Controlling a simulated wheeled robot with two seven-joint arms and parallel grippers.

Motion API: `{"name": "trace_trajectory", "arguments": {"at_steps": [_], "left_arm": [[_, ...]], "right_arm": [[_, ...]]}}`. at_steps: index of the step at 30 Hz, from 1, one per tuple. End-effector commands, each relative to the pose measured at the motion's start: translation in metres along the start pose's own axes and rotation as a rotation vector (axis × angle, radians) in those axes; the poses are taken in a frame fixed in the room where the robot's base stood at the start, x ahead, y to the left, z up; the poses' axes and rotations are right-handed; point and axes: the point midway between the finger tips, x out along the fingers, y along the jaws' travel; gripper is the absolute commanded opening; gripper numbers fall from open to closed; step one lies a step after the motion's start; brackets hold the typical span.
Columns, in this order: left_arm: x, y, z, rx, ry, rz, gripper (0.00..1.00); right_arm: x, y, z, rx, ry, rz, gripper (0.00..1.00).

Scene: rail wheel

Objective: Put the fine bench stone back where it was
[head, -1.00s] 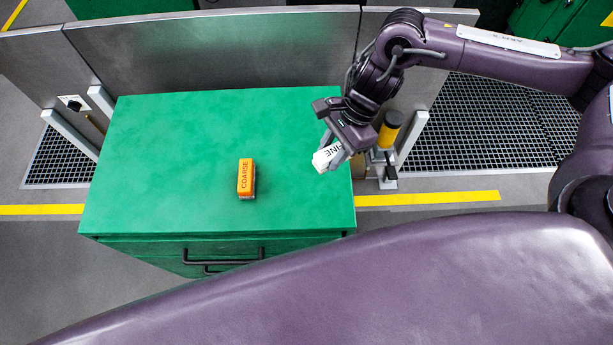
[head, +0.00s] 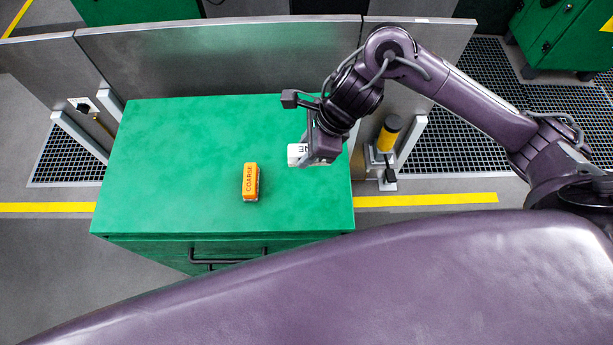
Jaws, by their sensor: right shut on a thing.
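The fine bench stone (head: 297,152) is a white block with black lettering, partly hidden by the fingers. My right gripper (head: 312,155) is shut on it, over the right part of the green bench top (head: 190,150). I cannot tell whether the stone touches the top. The orange coarse stone (head: 250,182) stands on the bench top to the left of the gripper and nearer to me. My left gripper is not in view.
A metal panel (head: 220,55) stands along the bench's back edge. A yellow and black post (head: 388,133) stands just off the bench's right side. The left part of the bench top is clear. Black drawer handles (head: 225,260) show at the front.

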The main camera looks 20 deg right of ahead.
Motion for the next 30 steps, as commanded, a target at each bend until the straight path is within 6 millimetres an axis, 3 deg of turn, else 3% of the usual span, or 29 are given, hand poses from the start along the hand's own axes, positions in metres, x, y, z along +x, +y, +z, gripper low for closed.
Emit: {"name": "trace_trajectory", "arguments": {"at_steps": [3,9,16,23,30], "left_arm": [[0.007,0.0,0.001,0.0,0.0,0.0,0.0],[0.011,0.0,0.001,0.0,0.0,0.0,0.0],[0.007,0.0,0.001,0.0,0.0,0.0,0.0],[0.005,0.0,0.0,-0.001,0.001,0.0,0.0],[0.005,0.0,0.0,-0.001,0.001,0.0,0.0]], "right_arm": [[0.03,0.002,-0.012,0.006,-0.003,0.007,0.03],[0.065,0.002,-0.029,0.005,0.0,0.005,0.03],[0.082,0.001,-0.037,0.001,0.0,0.002,0.03],[0.112,0.001,-0.05,0.002,0.0,0.002,0.03],[0.116,0.0,-0.052,-0.001,0.001,0.0,0.03]]}}
